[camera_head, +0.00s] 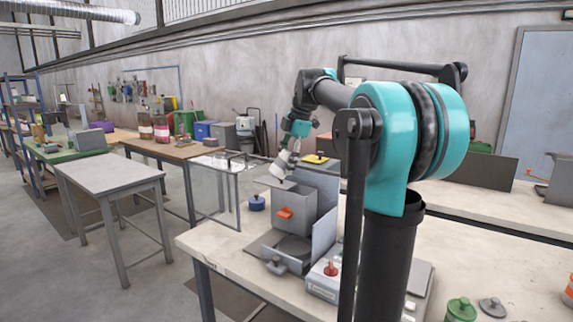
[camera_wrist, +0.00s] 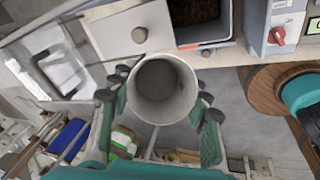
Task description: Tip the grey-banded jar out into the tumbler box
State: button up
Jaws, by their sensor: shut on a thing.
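My gripper (camera_head: 287,155) is shut on a pale jar (camera_head: 281,167), above the left side of the grey box machine on the table. In the wrist view the green fingers of my gripper (camera_wrist: 162,112) hold the jar (camera_wrist: 162,90) from both sides. The tumbler box (camera_head: 296,205) seems to be the grey box with an orange handle. Its open top, dark inside (camera_wrist: 197,12), lies beyond the jar in the wrist view.
A white control box (camera_head: 325,276) with a red knob stands beside the machine. A blue jar (camera_head: 257,203) stands to its left. A green-lidded jar (camera_head: 461,309) and a loose grey lid (camera_head: 492,307) are at the front right. An upright grey panel (camera_head: 322,185) stands behind the box.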

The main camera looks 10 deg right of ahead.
aim_at(274, 163)
jog(key=shift+a+r+h, duration=0.1)
jog(key=shift+a+h, duration=0.25)
jog(key=shift+h, duration=0.15)
jog(key=shift+w+a+f+h, duration=0.1)
jog(key=shift+a+f+h, duration=0.05)
jog(key=shift+a+h, duration=0.8)
jog(key=shift+a+f+h, duration=0.1)
jog(key=shift+a+h, duration=0.4)
jog(key=shift+h, duration=0.75)
